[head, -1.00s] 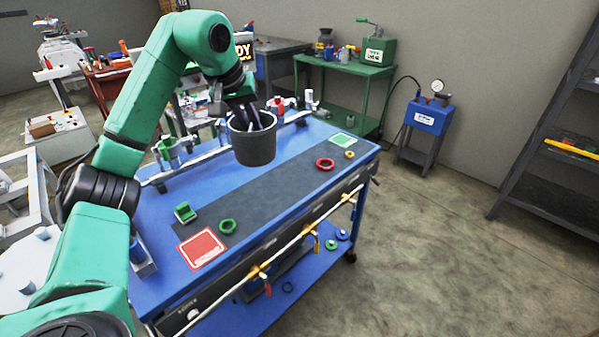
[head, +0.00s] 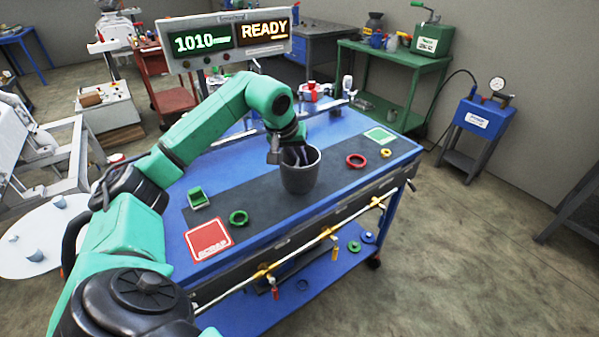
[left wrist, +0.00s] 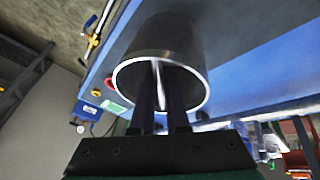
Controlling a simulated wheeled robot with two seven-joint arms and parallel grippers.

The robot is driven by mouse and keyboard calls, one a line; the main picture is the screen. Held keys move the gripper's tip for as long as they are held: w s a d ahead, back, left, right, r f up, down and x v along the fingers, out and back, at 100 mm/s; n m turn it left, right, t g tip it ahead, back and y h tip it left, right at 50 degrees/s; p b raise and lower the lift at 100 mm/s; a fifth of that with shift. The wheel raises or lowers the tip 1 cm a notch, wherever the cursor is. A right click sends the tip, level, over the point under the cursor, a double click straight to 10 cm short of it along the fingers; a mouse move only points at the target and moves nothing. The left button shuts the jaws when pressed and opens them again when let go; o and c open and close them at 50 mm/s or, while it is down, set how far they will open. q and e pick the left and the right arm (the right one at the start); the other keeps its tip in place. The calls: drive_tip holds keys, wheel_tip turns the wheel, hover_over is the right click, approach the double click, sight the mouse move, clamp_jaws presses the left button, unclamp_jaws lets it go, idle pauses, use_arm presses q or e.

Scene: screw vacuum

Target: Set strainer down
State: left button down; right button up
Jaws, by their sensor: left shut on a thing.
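The strainer, a dark grey cylindrical cup (head: 300,174), is upright over the dark strip of the blue bench, at or very close to its surface; I cannot tell whether it touches. My left gripper (head: 298,153) points down into its open top, shut on the strainer. In the left wrist view the cup's pale rim (left wrist: 160,57) surrounds both dark fingers (left wrist: 164,95), with a thin bright upright part between them. The cup's base is hidden there. My right gripper is not in view.
On the bench (head: 340,196) are a green ring (head: 238,217), a red ring (head: 356,160), a small yellow ring (head: 386,153), a red square marked SCRAP (head: 208,239) and a green square (head: 380,135). The strip around the cup is clear. A display (head: 225,41) reads READY.

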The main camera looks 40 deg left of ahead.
use_arm(q)
drive_tip(key=f, duration=0.3)
drive_tip(key=shift+s, duration=0.2)
drive_tip(key=shift+f, duration=0.1)
drive_tip(key=shift+w, duration=0.1)
drive_tip(key=c, duration=0.9)
unclamp_jaws()
drive_tip(key=v, duration=1.2)
